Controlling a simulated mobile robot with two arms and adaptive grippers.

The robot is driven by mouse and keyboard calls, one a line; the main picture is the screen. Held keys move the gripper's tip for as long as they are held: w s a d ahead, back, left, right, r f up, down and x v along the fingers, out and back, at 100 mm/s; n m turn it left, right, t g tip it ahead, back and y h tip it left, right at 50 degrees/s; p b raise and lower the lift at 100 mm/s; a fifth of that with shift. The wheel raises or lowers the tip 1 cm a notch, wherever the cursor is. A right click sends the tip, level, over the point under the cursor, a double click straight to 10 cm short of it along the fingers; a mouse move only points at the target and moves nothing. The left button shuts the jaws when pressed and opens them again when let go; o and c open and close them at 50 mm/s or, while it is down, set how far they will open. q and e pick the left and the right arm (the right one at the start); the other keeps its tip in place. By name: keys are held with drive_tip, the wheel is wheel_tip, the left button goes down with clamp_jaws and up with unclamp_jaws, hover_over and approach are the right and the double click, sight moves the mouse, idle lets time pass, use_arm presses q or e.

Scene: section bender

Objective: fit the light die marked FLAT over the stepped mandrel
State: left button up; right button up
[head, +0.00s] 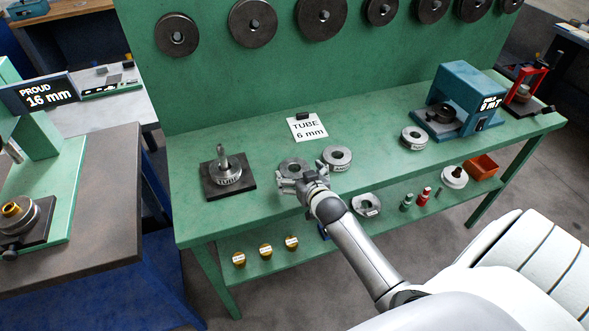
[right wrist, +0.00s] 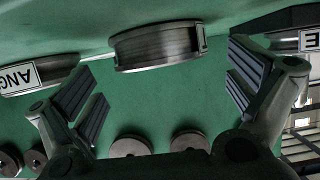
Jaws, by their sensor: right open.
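The stepped mandrel (head: 222,157) is a pale upright post on a dark square plate at the left of the green bench. A grey ring with a label that seems to read TUBE sits around its foot. My right gripper (head: 302,183) is open at a light grey die (head: 292,166) on the bench. In the right wrist view this die (right wrist: 157,47) lies ahead between the spread fingers, apart from both. My left gripper is not in view.
Another light die (head: 413,137) lies near a blue fixture (head: 466,96) at the right. A lower shelf holds several small parts and an orange bin (head: 482,167). Bench between mandrel and gripper is clear.

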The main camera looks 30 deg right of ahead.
sight(292, 165)
drive_tip(key=shift+x, duration=1.55)
drive_tip(key=c, duration=1.2)
drive_tip(key=shift+r, duration=0.1)
drive_tip(key=shift+c, duration=0.4)
drive_tip(key=shift+r, duration=0.15)
